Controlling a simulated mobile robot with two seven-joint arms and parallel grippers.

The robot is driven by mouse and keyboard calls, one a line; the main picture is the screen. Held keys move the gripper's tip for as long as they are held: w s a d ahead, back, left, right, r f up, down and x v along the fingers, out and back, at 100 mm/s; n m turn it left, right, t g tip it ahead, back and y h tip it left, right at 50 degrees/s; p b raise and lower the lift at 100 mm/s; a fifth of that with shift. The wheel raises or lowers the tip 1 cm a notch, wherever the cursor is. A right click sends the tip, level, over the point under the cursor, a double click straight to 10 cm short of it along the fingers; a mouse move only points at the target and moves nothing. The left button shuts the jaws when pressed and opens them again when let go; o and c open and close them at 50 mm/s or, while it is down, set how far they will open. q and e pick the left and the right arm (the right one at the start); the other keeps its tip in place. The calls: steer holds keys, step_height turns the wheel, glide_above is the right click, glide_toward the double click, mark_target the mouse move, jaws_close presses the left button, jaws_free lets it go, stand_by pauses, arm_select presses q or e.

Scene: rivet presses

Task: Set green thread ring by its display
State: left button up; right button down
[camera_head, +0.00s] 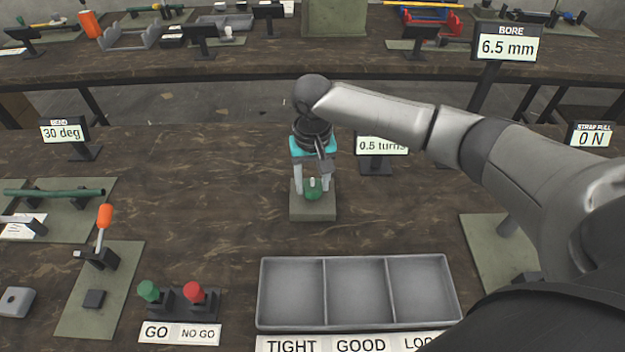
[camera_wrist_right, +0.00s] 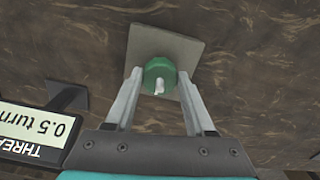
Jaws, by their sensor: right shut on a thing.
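The green thread ring (camera_head: 313,192) sits on a post on a square grey-green base plate (camera_head: 312,212) in the middle of the bench. It also shows in the right wrist view (camera_wrist_right: 160,72), with a pale pointer or stud end at its middle. My right gripper (camera_head: 312,188) comes down over it and is shut on the ring, one finger on each side. The thread display (camera_head: 382,148) stands just right of the gripper and reads 0.5 turns; my arm covers its upper part. It shows upside down in the wrist view (camera_wrist_right: 38,128). My left gripper is out of view.
A three-part grey tray (camera_head: 358,327) labelled TIGHT, GOOD and a partly hidden third word lies in front. GO and NO GO plugs (camera_head: 172,295) stand left of it. A lever with an orange handle (camera_head: 104,220) is further left. Bare bench lies left of the base plate.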

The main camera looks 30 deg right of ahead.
steer(key=shift+r+p, duration=0.15)
steer(key=shift+p, duration=0.45)
steer(key=n+p, duration=0.3)
steer(key=p, duration=0.3)
steer(key=shift+r+n, duration=0.1)
steer(key=shift+n, duration=0.3)
steer(key=shift+n+p, duration=0.4)
steer(key=shift+p, duration=0.05)
steer(key=n+p, duration=0.2)
steer(key=n, duration=0.1)
steer(key=shift+n, duration=0.3)
steer(key=n+p, duration=0.1)
steer(key=n, duration=0.6)
steer(key=n+p, duration=0.1)
steer(key=n, duration=0.2)
steer(key=shift+d+f, duration=0.1)
steer(key=shift+f, duration=0.1)
steer(key=n, duration=0.5)
steer(key=shift+w, duration=0.1)
steer(key=n+b, duration=0.1)
steer(key=n, duration=0.5)
steer(key=shift+n, duration=0.4)
steer(key=n+b, duration=0.1)
steer(key=n, duration=0.4)
steer(key=shift+n, duration=0.4)
